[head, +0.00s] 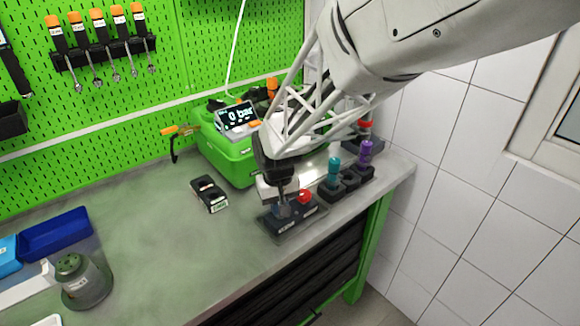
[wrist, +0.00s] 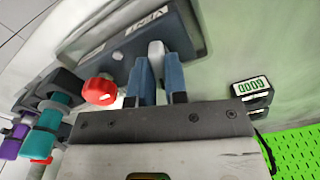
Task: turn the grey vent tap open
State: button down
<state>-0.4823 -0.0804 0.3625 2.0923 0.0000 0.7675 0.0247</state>
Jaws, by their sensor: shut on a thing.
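The grey vent tap (wrist: 156,48) shows in the wrist view as a pale grey handle on a dark labelled block (wrist: 118,46). My gripper (wrist: 156,68) has its two blue-grey fingers on either side of the handle and is shut on it. In the head view my gripper (head: 282,207) points down at the same dark block (head: 291,222) near the bench's front edge, and it hides the tap. A red knob (wrist: 101,91) sits on the block beside my fingers; it also shows in the head view (head: 305,196).
Teal (head: 333,172) and purple (head: 365,152) handled pieces stand in dark holders to the right. Behind is a green pump unit (head: 228,150) whose display reads 0 bar. A small black counter (head: 209,194) lies to the left. The bench middle is clear.

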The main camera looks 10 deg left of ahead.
jog(key=shift+n, duration=1.9)
jog(key=c, duration=1.1)
grip_release()
jog(key=shift+c, duration=0.2)
jog(key=shift+r, duration=0.15)
jog(key=shift+r, duration=3.8)
jog(key=shift+d, duration=0.1)
